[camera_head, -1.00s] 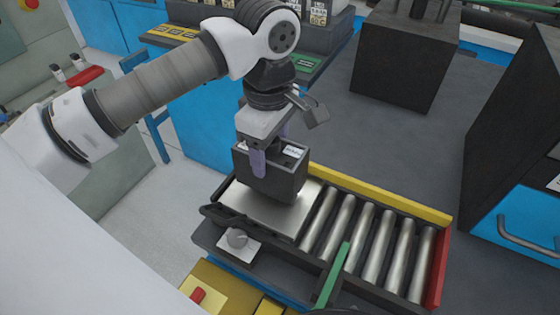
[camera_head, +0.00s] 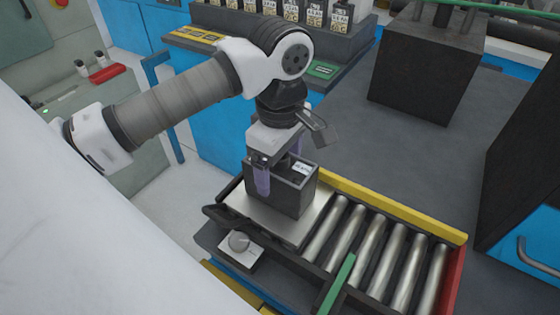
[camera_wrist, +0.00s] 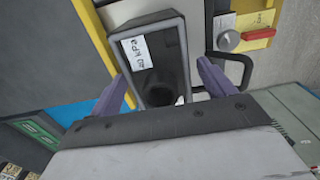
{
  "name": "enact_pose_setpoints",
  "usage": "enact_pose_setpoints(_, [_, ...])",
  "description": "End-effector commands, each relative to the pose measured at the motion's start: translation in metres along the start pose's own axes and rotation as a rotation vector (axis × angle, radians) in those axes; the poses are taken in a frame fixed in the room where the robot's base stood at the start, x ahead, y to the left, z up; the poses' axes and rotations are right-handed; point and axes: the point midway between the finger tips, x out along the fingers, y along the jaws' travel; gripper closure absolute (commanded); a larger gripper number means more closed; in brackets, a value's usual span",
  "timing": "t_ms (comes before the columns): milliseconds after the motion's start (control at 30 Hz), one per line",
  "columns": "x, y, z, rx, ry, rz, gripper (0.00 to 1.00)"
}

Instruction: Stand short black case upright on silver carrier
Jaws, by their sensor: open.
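The short black case (camera_head: 295,190) stands upright on the silver carrier (camera_head: 240,210), a flat metal plate at the left end of the roller track. It appears to rest on the plate. A white label (camera_head: 301,170) shows inside its open top. My gripper (camera_head: 277,182) is just above and around the case's upper part, its purple fingers apart. In the wrist view, the case (camera_wrist: 154,55) lies between and beyond the spread fingers of my gripper (camera_wrist: 163,88), with a gap on each side. Part of the case is hidden by the fingers in the head view.
Steel rollers (camera_head: 375,245) run right from the carrier, bounded by a yellow rail (camera_head: 400,208) and a red end stop (camera_head: 451,285). A green bar (camera_head: 338,284) crosses the near side. A knob (camera_head: 238,241) sits in front. A large dark block (camera_head: 425,75) stands behind on grey worktop.

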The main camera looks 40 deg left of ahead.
Motion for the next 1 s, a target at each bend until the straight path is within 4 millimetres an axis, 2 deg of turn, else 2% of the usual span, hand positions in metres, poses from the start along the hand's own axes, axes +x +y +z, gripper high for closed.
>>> enact_pose_setpoints(233, [-0.009, 0.001, -0.001, -0.001, 0.003, 0.001, 0.18])
enact_pose_setpoints(700, [-0.104, 0.000, 0.000, 0.001, 0.001, 0.001, 0.18])
enact_pose_setpoints(833, [-0.117, 0.000, 0.000, 0.001, 0.000, 0.000, 0.18])
enact_pose_setpoints(1000, [-0.123, 0.000, 0.000, 0.001, 0.000, 0.000, 0.18])
